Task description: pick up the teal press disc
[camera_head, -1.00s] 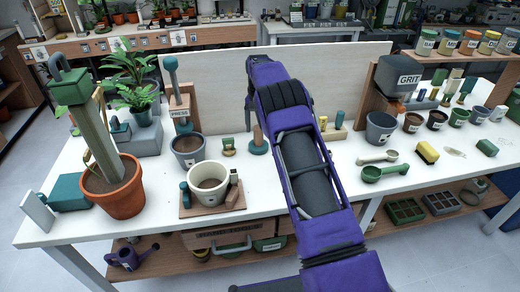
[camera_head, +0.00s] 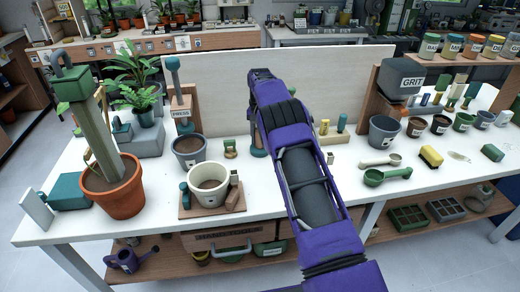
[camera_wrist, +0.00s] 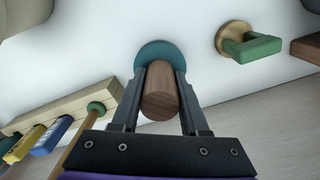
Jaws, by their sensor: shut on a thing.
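The teal press disc (camera_wrist: 151,50) has a round teal base and a wooden handle (camera_wrist: 160,92). In the wrist view my gripper (camera_wrist: 160,78) is shut on the wooden handle, one finger on each side, with the teal base just past the fingertips. In the head view the disc (camera_head: 259,153) shows only in part on the white table, behind my purple arm. I cannot tell whether its base touches the table.
A small green-handled piece on a round wooden base (camera_head: 230,148) stands left of the disc. A grey pot (camera_head: 189,152) and a cream pot (camera_head: 209,186) are further left. A wooden block with coloured pegs (camera_head: 330,136) is on the right. A pale board (camera_head: 300,85) stands behind.

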